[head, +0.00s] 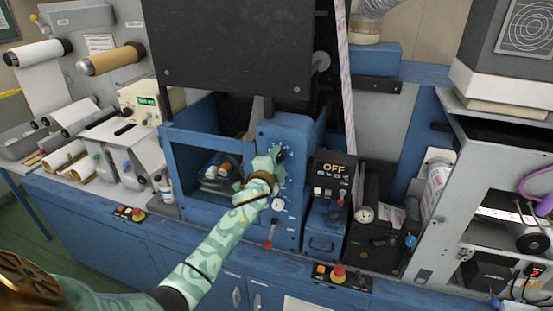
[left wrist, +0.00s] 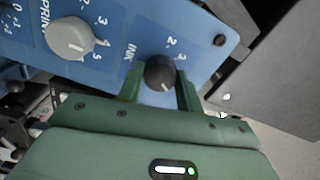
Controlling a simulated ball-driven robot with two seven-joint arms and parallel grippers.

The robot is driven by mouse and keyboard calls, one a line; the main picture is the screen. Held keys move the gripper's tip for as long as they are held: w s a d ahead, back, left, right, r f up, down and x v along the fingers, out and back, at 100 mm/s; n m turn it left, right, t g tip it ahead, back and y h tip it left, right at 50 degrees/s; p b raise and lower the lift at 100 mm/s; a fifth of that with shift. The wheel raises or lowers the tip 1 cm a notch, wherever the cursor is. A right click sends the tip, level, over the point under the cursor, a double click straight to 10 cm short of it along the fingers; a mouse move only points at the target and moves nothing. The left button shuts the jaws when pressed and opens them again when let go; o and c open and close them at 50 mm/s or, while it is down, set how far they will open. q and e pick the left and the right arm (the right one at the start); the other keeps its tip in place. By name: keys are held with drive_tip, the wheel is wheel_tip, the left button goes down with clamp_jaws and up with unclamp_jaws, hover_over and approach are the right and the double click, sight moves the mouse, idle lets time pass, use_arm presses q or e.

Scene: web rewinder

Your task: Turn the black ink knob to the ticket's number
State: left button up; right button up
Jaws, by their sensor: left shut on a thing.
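The black ink knob (left wrist: 160,72) sits on the blue panel (left wrist: 110,66) beside the word INK, with scale numbers 2 and 3 readable near it. A small white mark shows on its lower edge. My left gripper (left wrist: 160,82) is shut on the knob, one green finger on each side. In the head view my left gripper (head: 276,158) reaches the upper part of the blue control panel (head: 291,133) and hides the knob. A grey knob (left wrist: 72,37) with its own scale sits beside it. I cannot make out a ticket with a readable number. My right gripper is not in view.
A red-knobbed lever (head: 268,243) and a white dial (head: 278,204) are lower on the panel. A black box reading OFF (head: 335,170) stands just right. A large dark cover (head: 235,45) hangs above. Red stop buttons (head: 338,272) are on the front edge.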

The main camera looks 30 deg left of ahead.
use_arm(q)
drive_tip(key=shift+m, duration=0.4)
drive_tip(key=o, duration=1)
drive_tip(key=b+v, duration=0.1)
drive_tip(key=v, duration=1.5)
drive_tip(key=shift+s, duration=0.15)
drive_tip(key=shift+f, duration=0.1)
